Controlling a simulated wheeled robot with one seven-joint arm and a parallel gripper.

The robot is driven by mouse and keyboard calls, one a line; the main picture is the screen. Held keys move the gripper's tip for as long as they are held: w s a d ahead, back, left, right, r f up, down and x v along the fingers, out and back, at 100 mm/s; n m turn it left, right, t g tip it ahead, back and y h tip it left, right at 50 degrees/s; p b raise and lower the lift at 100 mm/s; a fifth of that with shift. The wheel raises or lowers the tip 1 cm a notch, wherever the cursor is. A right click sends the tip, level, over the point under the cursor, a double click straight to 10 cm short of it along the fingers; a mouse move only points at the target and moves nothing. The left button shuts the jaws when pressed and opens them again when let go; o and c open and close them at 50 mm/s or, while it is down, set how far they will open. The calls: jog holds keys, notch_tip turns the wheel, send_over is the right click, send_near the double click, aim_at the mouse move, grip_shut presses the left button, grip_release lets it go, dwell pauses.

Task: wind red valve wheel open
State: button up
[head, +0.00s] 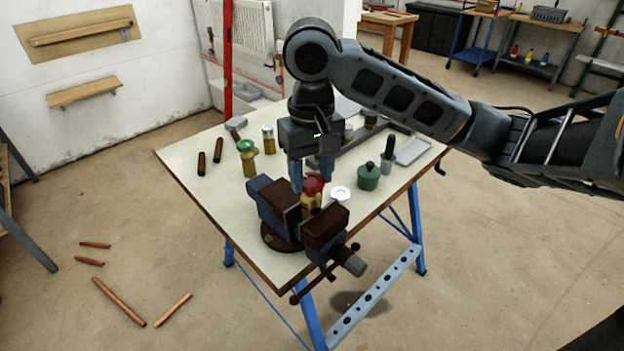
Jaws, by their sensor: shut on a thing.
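The red valve wheel (313,184) sits on top of a brass valve body (311,202). The valve body stands in the jaws of a dark bench vise (276,214) at the front of the table. My gripper (311,184) points down from above and is shut on the red valve wheel, with a finger on either side of it. The fingers hide part of the wheel. How far the wheel is turned cannot be told.
The pale workbench (200,165) stands on blue legs. Near the vise are a white ring-shaped thing (340,194), a green pot (368,178) and a green-topped brass valve (247,158). Copper pipes (118,302) lie on the floor at left. The bench's left front is clear.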

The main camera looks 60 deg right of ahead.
jog(key=n+b, duration=0.1)
jog(key=n, duration=0.2)
jog(key=shift+f, duration=0.1)
jog(key=n+b, duration=0.1)
jog(key=n, duration=0.3)
jog(key=n+b, duration=0.2)
jog(key=n, duration=0.4)
jog(key=shift+f+n, duration=0.1)
jog(key=shift+n, duration=0.2)
jog(key=n+b, duration=0.3)
jog(key=n, duration=0.3)
jog(key=shift+n, duration=0.3)
jog(key=n+b, duration=0.2)
jog(key=n, duration=0.4)
jog(key=shift+f+n+b, duration=0.1)
jog(key=shift+n+b, duration=0.2)
jog(key=o, duration=1.1)
jog(key=shift+r, duration=0.25)
jog(key=shift+p, duration=0.3)
